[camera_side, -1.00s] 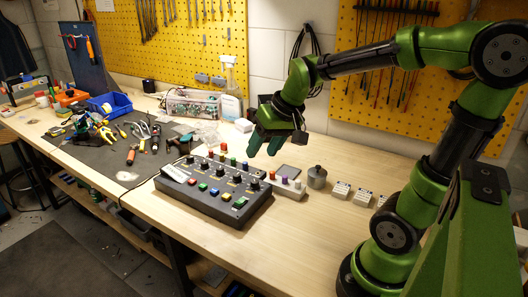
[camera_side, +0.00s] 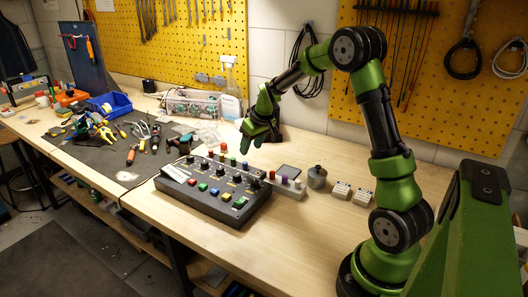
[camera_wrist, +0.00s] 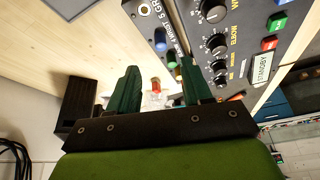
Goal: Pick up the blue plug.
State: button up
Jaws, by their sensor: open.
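The blue plug (camera_wrist: 160,40) stands beside the edge of the black control panel (camera_wrist: 238,30) in the wrist view. A green plug (camera_wrist: 172,58) is close to it, and a red-topped plug (camera_wrist: 155,85) shows between my fingers. In the side view a small blue plug (camera_side: 245,166) is in the row behind the panel (camera_side: 190,201), below my gripper. My gripper (camera_side: 252,140) is open and empty, pointing down above that row. In the wrist view, my gripper's fingers (camera_wrist: 160,67) are apart, with the blue plug ahead of their tips.
A grey block with red, purple and white pegs (camera_side: 284,188) lies to the right of the row. A grey weight (camera_side: 317,177) and small white boxes (camera_side: 351,192) stand farther right. A dark mat with tools (camera_side: 110,152) is at left. The front right of the bench is clear.

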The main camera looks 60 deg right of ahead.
aim_at(245, 162)
jog(key=x, duration=0.8)
jog(key=shift+a, duration=0.1)
grip_shut()
